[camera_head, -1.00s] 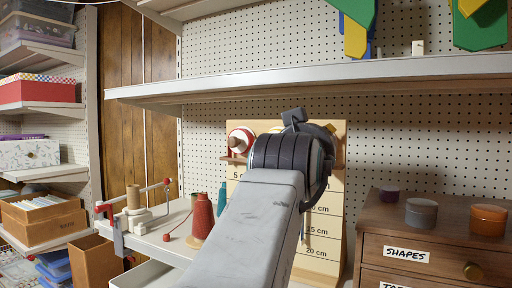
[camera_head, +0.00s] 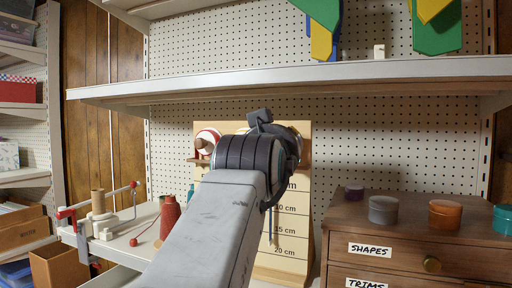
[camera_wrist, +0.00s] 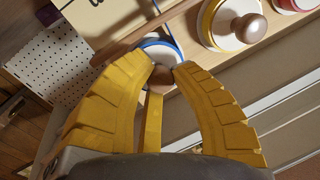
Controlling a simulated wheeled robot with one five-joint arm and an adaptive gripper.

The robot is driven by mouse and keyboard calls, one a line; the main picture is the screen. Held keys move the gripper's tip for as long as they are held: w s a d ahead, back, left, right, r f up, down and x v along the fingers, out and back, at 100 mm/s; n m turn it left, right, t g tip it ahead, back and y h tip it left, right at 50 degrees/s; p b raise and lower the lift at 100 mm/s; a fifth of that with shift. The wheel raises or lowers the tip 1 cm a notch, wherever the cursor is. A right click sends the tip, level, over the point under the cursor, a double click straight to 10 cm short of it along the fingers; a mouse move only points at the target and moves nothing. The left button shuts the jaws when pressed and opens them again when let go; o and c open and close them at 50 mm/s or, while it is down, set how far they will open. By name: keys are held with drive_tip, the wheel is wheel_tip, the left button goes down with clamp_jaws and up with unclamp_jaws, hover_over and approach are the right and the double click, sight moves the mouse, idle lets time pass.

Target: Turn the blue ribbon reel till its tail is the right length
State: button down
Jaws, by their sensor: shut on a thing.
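The blue ribbon reel (camera_wrist: 160,45) has a white face with a blue rim. In the wrist view, the two yellow fingertips of my gripper (camera_wrist: 163,72) are closed on its round knob (camera_wrist: 162,74), which they partly cover. In the head view my arm hides the reel and the gripper. The pale wooden measuring board (camera_head: 291,222) shows lettered lines, with 10, 15 and 20 cm readable. A thin blue tail (camera_head: 271,226) hangs beside these marks, its lower end seeming a little below the 15 cm label. Its upper part is hidden by my arm.
A yellow-rimmed reel (camera_wrist: 213,30) and a red-rimmed reel (camera_wrist: 290,4) sit beside the blue one. A shelf (camera_head: 300,80) runs above the board. A wooden drawer cabinet (camera_head: 420,230) stands right, with round tins on top. A red thread cone (camera_head: 170,216) stands left.

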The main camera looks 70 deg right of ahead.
drive_tip(key=shift+f+m+b, duration=0.2)
drive_tip(key=shift+m+b, duration=0.55)
drive_tip(key=shift+m, duration=0.05)
drive_tip(key=m+b, duration=0.1)
drive_tip(key=m, duration=0.2)
drive_tip(key=shift+r+h, duration=0.15)
drive_tip(key=shift+h, duration=0.25)
drive_tip(key=c, duration=1.1)
unclamp_jaws()
drive_tip(key=shift+d, duration=0.1)
drive_tip(key=shift+o, duration=0.2)
drive_tip(key=s+a, duration=0.2)
drive_tip(key=a, duration=1)
drive_tip(key=shift+f, duration=0.4)
